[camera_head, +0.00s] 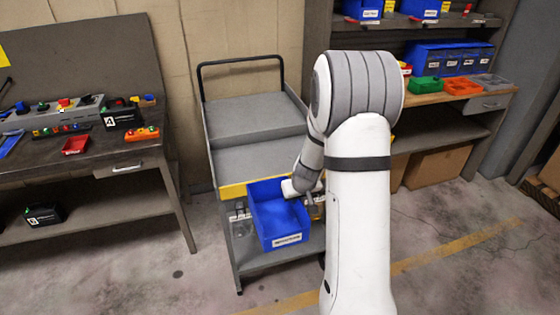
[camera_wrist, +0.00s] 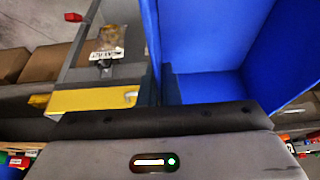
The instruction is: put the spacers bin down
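The spacers bin is taken to be the open blue bin (camera_head: 279,222) with a white front label too small to read. In the head view it is in front of the grey cart (camera_head: 255,158), below its yellow front edge and over the lower shelf. My gripper (camera_head: 296,188) is at its rear right rim. In the wrist view the bin (camera_wrist: 205,40) fills the upper right, looks empty where visible, and meets the dark finger (camera_wrist: 155,121). The gripper appears shut on its rim; the contact is partly hidden. Whether the bin's underside touches anything is hidden.
The cart's upper trays look empty. A clear container (camera_head: 240,220) is left of the bin on the lower shelf. A workbench (camera_head: 95,165) with small parts stands left; a shelf unit (camera_head: 435,100) with coloured bins stands right. My arm hides part of the cart.

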